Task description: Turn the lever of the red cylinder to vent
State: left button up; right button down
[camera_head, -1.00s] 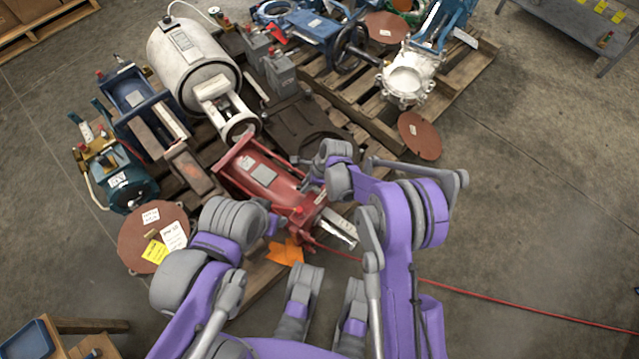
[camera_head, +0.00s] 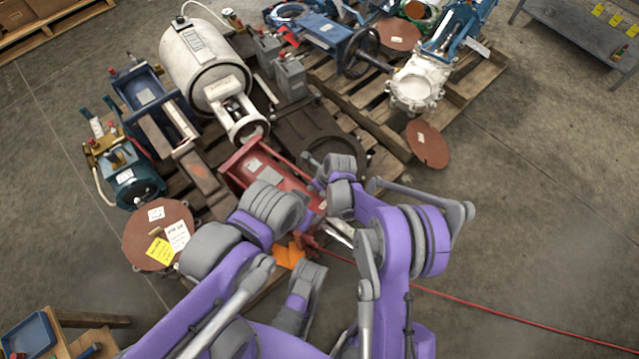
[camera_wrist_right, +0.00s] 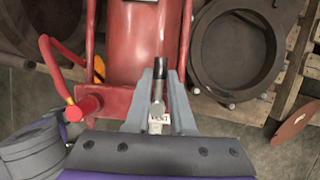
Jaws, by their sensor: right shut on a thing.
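The red cylinder (camera_head: 256,168) lies on the pallet in the head view, its near end largely hidden by my arms. Its red body (camera_wrist_right: 143,45) fills the upper middle of the right wrist view. A small lever (camera_wrist_right: 159,70) with a black tip stands between the fingers of my right gripper (camera_wrist_right: 159,100), which is shut on it. A white label (camera_wrist_right: 158,128), apparently reading VENT, shows just below the lever. Whether the lever points fully at a mark I cannot tell. My left arm reaches over beside the cylinder; its gripper is hidden.
A dark ring flange (camera_wrist_right: 235,48) lies to the right. A white cylinder (camera_head: 195,62) and blue-framed units crowd the pallet. A thin red line (camera_head: 480,312) crosses the floor at right.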

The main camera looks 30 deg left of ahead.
dwell(0.3)
jog(key=c, duration=0.8)
grip_release()
jog(key=shift+o, duration=0.2)
jog(key=p+v, duration=0.2)
jog(key=v, duration=0.8)
jog(key=shift+r+p, duration=0.3)
jog(key=shift+r, duration=0.05)
jog(key=shift+d, duration=0.15)
